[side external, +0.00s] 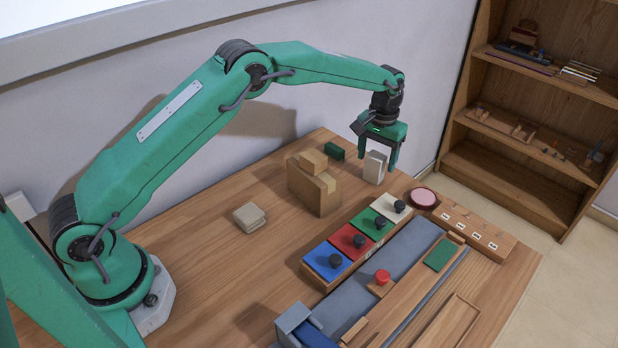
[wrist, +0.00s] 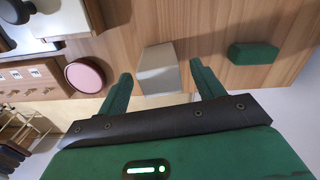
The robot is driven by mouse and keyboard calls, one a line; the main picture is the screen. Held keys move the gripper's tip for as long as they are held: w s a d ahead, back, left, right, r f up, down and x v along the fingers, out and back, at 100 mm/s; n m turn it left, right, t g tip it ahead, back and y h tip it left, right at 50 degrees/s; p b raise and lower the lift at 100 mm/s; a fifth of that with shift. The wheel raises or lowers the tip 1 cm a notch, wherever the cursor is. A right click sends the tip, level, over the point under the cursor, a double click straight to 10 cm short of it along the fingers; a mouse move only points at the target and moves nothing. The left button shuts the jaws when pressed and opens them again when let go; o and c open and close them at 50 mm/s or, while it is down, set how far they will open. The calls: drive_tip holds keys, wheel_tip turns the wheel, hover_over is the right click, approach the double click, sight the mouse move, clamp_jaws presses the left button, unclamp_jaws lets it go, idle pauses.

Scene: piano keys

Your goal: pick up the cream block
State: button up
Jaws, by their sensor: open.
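The cream block (side external: 374,168) stands upright on the wooden table near its far edge in the side external view. It also shows in the wrist view (wrist: 158,68), between and just beyond my fingertips. My gripper (side external: 377,163) is open and points down over the block, with one finger on each side of it in the side view. In the wrist view the two green fingers (wrist: 159,82) are apart, with a gap on both sides of the block. I cannot tell how far down the fingers reach along the block.
Wooden blocks (side external: 314,190) stand further left. A pink round dish (side external: 424,197) and a row of coloured keys with black knobs (side external: 352,240) are nearer the front. The wall is close behind.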

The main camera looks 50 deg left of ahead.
sight(375, 165)
drive_tip(key=shift+f, duration=1.7)
drive_tip(key=c, duration=1.1)
drive_tip(key=shift+r, duration=0.1)
drive_tip(key=shift+r, duration=0.7)
drive_tip(key=r, duration=0.3)
drive_tip(key=shift+s+d, duration=0.1)
drive_tip(key=shift+d, duration=0.1)
drive_tip(key=s+d+r, duration=0.2)
drive_tip(key=d, duration=0.1)
drive_tip(key=s+d+r, duration=0.4)
drive_tip(key=s+d, duration=0.1)
drive_tip(key=shift+s+d+r, duration=0.1)
drive_tip(key=shift+d+r, duration=0.15)
drive_tip(key=shift+d, duration=0.1)
